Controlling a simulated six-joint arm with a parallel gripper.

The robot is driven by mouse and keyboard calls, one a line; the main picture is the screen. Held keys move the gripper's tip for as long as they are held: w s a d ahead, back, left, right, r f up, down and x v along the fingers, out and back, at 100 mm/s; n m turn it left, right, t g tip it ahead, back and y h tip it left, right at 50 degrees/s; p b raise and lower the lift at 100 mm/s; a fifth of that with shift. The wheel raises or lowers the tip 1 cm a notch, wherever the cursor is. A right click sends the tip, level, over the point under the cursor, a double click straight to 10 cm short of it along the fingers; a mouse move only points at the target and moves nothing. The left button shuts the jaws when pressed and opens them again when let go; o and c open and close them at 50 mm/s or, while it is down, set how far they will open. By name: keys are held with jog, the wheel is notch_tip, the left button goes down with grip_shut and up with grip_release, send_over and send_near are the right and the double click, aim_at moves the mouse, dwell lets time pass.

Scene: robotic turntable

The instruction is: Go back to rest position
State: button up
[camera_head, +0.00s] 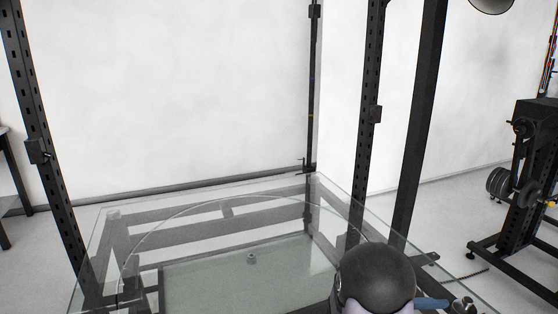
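No fingers that I can make out as my gripper show in the camera_head view. A rounded black part with a pale lavender underside stands at the bottom edge, right of centre; it looks like a part of my arm. Beside it, a blue piece and a small grey and dark piece are cut off by the bottom edge, and I cannot tell what they are. The glass table (95,240) fills the lower middle. A faint round outline shows on its top. A small grey round piece (251,259) shows near its middle.
Black perforated posts rise at the left (40,150) and right (366,130) of the table. A black rack with weight plates (503,184) stands on the floor at the far right. A dark table (12,170) is cut off at the left. The glass top looks mostly clear.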

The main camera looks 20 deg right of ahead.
jog(key=a+r+m+t+y+p, duration=0.1)
jog(key=a+r+m+y+p, duration=0.4)
jog(key=a+p, duration=0.6)
jog(key=a+r+m+t+y+p, duration=0.2)
jog(key=a+r+m+y+p, duration=0.35)
jog(key=a, duration=0.95)
jog(key=a+r+m+t+y+p, duration=0.1)
jog(key=a+r+m+y+p, duration=0.3)
jog(key=a+r+p, duration=0.75)
notch_tip(320, 180, down, 9)
jog(key=a+n+b, duration=0.1)
jog(key=a+b, duration=0.1)
jog(key=b, duration=0.5)
jog(key=shift+s+r+y, duration=0.15)
jog(key=shift+s+y, duration=0.3)
